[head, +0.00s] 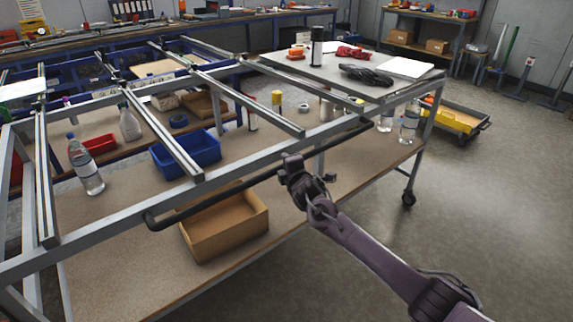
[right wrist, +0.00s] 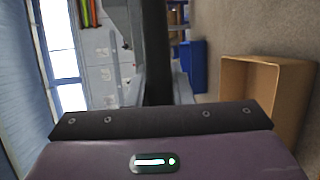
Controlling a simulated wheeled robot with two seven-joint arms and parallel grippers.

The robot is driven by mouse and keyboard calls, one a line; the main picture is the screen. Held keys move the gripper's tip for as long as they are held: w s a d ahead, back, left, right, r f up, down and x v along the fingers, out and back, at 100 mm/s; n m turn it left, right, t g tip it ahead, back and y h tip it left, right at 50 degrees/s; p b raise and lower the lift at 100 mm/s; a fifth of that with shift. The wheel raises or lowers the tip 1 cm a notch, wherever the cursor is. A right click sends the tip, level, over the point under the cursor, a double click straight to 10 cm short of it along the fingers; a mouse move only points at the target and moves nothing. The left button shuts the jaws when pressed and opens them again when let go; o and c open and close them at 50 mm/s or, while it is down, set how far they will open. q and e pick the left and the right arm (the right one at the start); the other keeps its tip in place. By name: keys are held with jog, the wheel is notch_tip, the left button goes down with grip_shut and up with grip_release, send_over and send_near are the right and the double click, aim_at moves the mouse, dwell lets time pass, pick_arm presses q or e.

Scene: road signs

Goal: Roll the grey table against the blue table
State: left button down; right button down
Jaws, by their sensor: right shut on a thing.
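The grey table (head: 405,92) is a wheeled metal frame with open rails on the left, a small grey top on the right and a brown lower shelf. A black handle bar (head: 235,188) runs along its near side. My right gripper (head: 293,167) is shut on this handle near its middle. The dark bar also shows in the right wrist view (right wrist: 155,50). The blue table (head: 262,15) stands beyond the grey table, along the back; the rails partly hide it, and I cannot tell the gap between them. My left gripper is not in view.
The lower shelf carries a cardboard box (head: 225,222), a blue bin (head: 186,154) and bottles (head: 86,165). Cloths and a black cylinder (head: 317,47) are on the top. A low yellow-loaded trolley (head: 452,118) stands at right. The floor (head: 490,210) at right is clear.

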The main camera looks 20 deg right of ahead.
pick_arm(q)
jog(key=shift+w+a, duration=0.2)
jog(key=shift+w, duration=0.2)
pick_arm(e)
jog(key=shift+w+a, duration=0.2)
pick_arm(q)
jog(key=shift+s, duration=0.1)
pick_arm(e)
jog(key=shift+s+d, duration=0.1)
jog(key=c, duration=1.3)
grip_release()
jog(key=shift+s+r, duration=0.15)
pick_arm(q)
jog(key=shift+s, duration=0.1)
pick_arm(e)
jog(key=s+r, duration=0.1)
jog(key=s, duration=0.6)
jog(key=shift+s+r, duration=0.15)
jog(key=shift+s, duration=0.15)
